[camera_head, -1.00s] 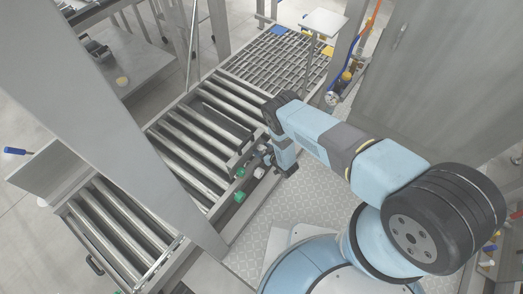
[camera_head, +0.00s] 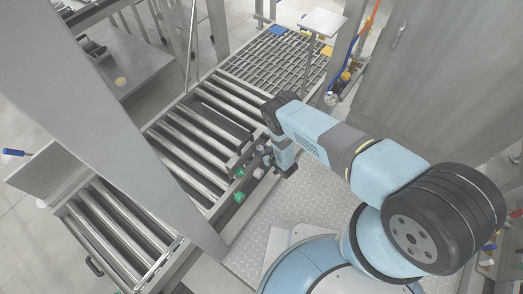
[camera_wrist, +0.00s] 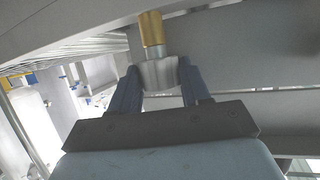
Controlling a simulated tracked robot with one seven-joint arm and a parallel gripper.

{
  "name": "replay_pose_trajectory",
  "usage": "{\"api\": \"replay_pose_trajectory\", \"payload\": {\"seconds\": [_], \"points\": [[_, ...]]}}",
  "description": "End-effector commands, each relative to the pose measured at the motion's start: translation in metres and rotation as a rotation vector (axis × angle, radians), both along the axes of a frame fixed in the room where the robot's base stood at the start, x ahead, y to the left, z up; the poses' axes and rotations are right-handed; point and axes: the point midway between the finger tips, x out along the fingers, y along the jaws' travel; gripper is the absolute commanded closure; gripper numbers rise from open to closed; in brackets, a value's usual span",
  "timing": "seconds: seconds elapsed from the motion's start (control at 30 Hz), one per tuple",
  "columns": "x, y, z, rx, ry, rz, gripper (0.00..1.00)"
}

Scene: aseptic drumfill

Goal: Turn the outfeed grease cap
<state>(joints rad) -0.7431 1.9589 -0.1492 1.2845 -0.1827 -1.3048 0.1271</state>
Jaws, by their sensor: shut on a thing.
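In the wrist view my gripper (camera_wrist: 160,90) has its two dark fingers on either side of a pale metallic cylinder, the grease cap (camera_wrist: 160,73), and is shut on it. A brass fitting (camera_wrist: 151,29) stands in line just beyond the cap, joined to it by a short grey neck, near a grey metal beam. In the head view my gripper (camera_head: 266,155) is at the side of the roller conveyor; the cap is too small or hidden to make out there.
The roller conveyor (camera_head: 182,142) runs diagonally, with green knobs (camera_head: 239,197) along its near side. A grey post (camera_head: 120,130) crosses the left of the head view. A cabinet (camera_head: 440,80) stands at right. Diamond-plate floor (camera_head: 300,200) is clear below my arm.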

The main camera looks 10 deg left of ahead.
Motion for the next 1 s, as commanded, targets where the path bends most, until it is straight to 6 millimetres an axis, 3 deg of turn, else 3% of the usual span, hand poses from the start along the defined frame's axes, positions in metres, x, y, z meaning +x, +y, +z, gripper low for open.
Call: {"api": "replay_pose_trajectory", "payload": {"seconds": [0.63,1.0], "points": [[0.0041,-0.0060,0.0003,-0.002,-0.002,0.043,0.84],[0.0090,-0.0094,0.0001,-0.003,-0.004,0.249,0.84]]}}
